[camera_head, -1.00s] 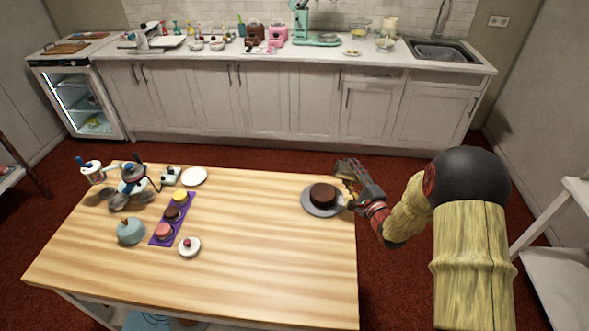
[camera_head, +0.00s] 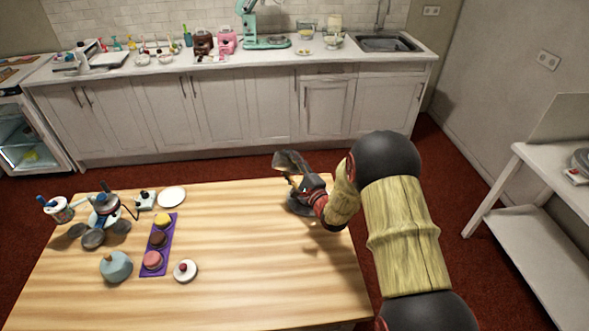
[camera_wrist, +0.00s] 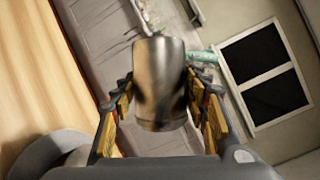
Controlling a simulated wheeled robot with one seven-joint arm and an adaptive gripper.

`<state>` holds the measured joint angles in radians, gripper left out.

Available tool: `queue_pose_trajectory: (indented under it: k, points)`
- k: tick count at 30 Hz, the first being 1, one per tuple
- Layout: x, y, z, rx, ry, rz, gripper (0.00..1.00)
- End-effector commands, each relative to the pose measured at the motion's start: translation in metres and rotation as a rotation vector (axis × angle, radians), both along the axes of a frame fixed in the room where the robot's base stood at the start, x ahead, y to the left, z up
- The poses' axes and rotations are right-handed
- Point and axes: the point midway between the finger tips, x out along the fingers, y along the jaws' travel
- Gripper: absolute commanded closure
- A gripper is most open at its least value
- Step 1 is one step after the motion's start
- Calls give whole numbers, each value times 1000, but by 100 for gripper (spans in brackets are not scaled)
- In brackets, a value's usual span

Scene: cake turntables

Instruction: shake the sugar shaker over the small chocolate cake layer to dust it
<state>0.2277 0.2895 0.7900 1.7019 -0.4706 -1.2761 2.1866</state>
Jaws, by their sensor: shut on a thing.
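My gripper (camera_head: 292,168) is over the grey round stand (camera_head: 297,208) at the right part of the table. The small chocolate cake layer is hidden behind my gripper in the head view. In the wrist view, a shiny metal sugar shaker (camera_wrist: 160,72) sits between the two fingers of my gripper (camera_wrist: 163,95), which are shut on it. The shaker cannot be made out clearly in the head view. No sugar is visible falling. A grey rounded edge, perhaps the stand, shows at lower left in the wrist view.
The wooden table (camera_head: 240,265) is bare in the middle. A purple mat (camera_head: 147,268) with small cakes, a blue-grey pot (camera_head: 116,267), a white plate (camera_head: 172,197) and a small white dish (camera_head: 185,271) are at the left. A white shelf (camera_head: 505,230) stands at the right.

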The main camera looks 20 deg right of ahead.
Motion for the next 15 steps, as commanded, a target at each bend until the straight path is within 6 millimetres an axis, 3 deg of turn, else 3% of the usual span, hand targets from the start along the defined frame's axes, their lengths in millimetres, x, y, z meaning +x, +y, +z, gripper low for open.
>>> queue_pose_trajectory:
  k: [9, 14, 15]
  points:
    - [-48, 2, -11, 1, 0, -1, 88]
    - [-30, -18, 4, 0, -4, -3, 88]
    - [-39, -20, -3, 1, 1, -4, 88]
